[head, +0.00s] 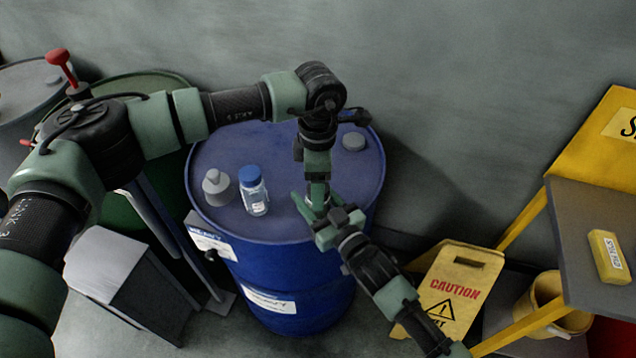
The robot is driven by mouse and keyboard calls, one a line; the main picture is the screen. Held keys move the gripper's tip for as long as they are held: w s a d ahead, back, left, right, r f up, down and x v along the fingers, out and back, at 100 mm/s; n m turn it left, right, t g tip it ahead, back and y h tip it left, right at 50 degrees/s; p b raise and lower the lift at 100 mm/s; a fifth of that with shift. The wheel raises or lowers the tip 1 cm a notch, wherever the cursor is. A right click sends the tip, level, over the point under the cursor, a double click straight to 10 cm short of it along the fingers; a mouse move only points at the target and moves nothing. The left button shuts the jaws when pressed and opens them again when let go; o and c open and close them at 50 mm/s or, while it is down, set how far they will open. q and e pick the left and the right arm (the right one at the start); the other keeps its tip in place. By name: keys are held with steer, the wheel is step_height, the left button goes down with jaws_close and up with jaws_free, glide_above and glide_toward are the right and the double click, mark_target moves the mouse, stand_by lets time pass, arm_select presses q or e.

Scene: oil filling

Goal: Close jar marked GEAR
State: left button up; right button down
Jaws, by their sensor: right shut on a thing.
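A clear jar with a blue cap (252,191) stands upright on the blue drum (300,262); its white label is too small to read. My left arm reaches over the drum, and its gripper (317,190) points down above the drum top at the right of this jar. My right gripper (318,213) comes from the lower right and meets the left one there. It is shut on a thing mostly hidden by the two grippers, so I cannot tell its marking. Whether the left fingers are open or shut is not clear.
A grey rounded container (217,188) stands left of the clear jar. A grey bung (353,141) sits at the drum's back right. A yellow caution sign (452,290), a yellow bucket (553,304) and a cart with a yellow block (608,257) are at right.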

arm_select(q)
steer(key=shift+r, duration=2.2)
steer(key=shift+c, duration=0.3)
steer(key=n, duration=0.1)
steer(key=r+n, duration=0.1)
steer(key=n, duration=0.2)
steer(key=shift+d+r+n, duration=0.1)
steer(key=shift+r+n, duration=0.25)
steer(key=shift+n, duration=0.05)
steer(key=n, duration=0.1)
steer(key=r+n, duration=0.1)
steer(key=n, duration=0.3)
steer(key=shift+r, duration=0.35)
steer(key=shift+f, duration=4)
